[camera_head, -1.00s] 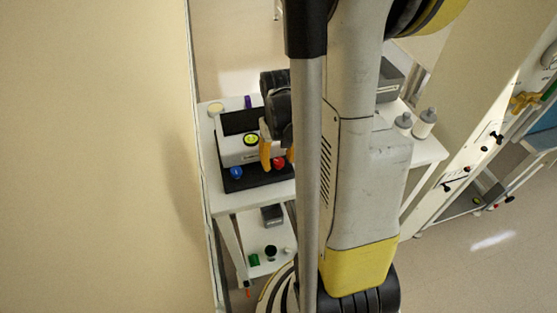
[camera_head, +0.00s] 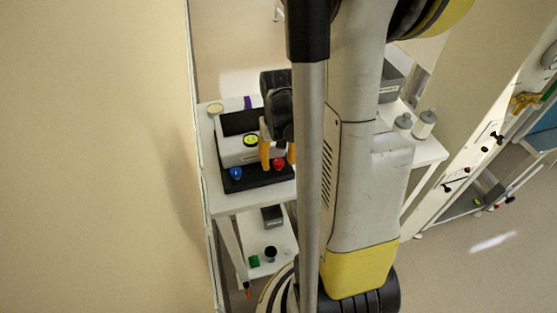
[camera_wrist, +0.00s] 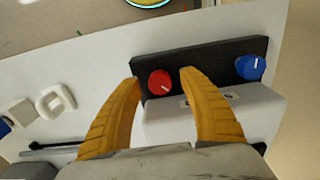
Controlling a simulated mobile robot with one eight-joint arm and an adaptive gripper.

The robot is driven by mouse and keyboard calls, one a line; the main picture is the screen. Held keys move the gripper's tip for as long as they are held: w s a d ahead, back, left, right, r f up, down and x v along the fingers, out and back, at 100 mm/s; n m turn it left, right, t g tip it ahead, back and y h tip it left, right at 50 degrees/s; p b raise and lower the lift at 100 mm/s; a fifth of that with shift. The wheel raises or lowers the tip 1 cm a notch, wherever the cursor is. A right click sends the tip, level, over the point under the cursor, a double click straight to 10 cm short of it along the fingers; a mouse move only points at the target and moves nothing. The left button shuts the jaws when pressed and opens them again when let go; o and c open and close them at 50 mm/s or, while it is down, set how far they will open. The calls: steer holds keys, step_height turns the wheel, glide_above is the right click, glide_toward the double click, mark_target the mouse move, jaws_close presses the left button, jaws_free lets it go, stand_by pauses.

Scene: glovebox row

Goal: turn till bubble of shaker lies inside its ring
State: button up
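The shaker is a white box (camera_head: 232,156) with a black top pad and a black base (camera_head: 258,182), standing on a white table. A yellow-green bubble level (camera_head: 250,140) sits on it; the bubble's place in its ring is too small to tell. A red knob (camera_head: 278,163) and a blue knob (camera_head: 236,173) stand at the base. My gripper (camera_head: 279,155) is over the red knob. In the wrist view its orange fingers (camera_wrist: 158,74) are open, one on each side of the red knob (camera_wrist: 159,83), with gaps showing. The blue knob (camera_wrist: 250,67) is outside the right finger.
A pale round dish (camera_head: 215,108) and a purple item (camera_head: 248,102) lie behind the shaker. Two grey-capped bottles (camera_head: 425,124) and a grey bin (camera_head: 390,82) stand on the right side of the table. A wall runs close along the left. My arm hides the table's middle.

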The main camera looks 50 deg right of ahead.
mark_target(278, 161)
step_height(278, 161, up, 12)
stand_by(0.6)
stand_by(0.5)
steer(key=shift+a, duration=0.1)
